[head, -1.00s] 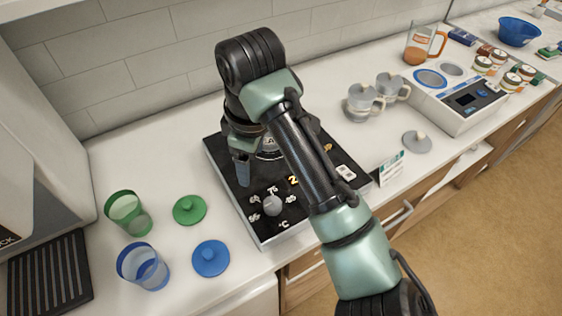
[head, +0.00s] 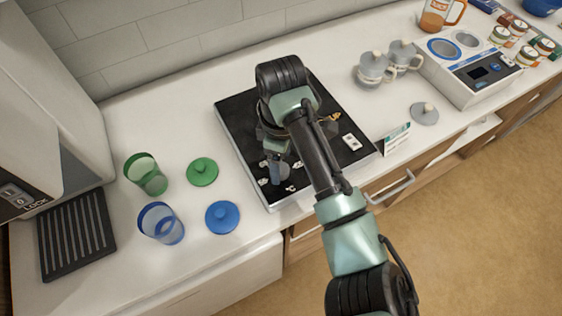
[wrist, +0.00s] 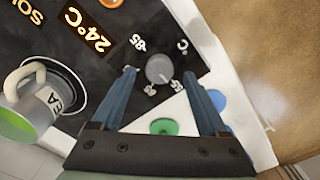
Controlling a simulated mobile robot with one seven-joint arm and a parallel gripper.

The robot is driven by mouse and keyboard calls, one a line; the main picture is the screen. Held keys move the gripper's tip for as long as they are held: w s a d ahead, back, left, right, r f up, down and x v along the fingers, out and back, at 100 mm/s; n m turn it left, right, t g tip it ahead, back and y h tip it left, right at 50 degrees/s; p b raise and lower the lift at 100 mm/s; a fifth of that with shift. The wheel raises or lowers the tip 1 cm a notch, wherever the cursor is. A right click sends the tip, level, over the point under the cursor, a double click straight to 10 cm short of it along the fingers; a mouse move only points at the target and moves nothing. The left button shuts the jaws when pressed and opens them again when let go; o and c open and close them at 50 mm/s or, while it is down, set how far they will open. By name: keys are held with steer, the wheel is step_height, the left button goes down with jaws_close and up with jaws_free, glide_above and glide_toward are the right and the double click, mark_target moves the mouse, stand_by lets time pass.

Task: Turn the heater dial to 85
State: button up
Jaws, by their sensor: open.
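The heater (head: 240,125) is a flat black panel with a white edge on the counter. Its round grey dial (wrist: 158,68) shows in the wrist view, with 85, 75, 65 and °C printed around it. A small light mark shows on the dial's lower edge, roughly toward 75 and 65; its exact setting is unclear. A lit 24°C display (wrist: 88,30) is beside it. My gripper (wrist: 159,75) is open, with one blue finger on each side of the dial; contact is not clear. In the head view my gripper (head: 274,172) covers the dial.
A mug marked TEA (wrist: 48,98) stands on the panel near the fingers. Left of the heater are a green cup (head: 146,174), a blue cup (head: 161,223), a green lid (head: 202,172) and a blue lid (head: 222,217). Grey lidded mugs (head: 374,70) stand to the right.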

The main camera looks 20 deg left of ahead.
steer(key=shift+f, duration=1.05)
jaws_close()
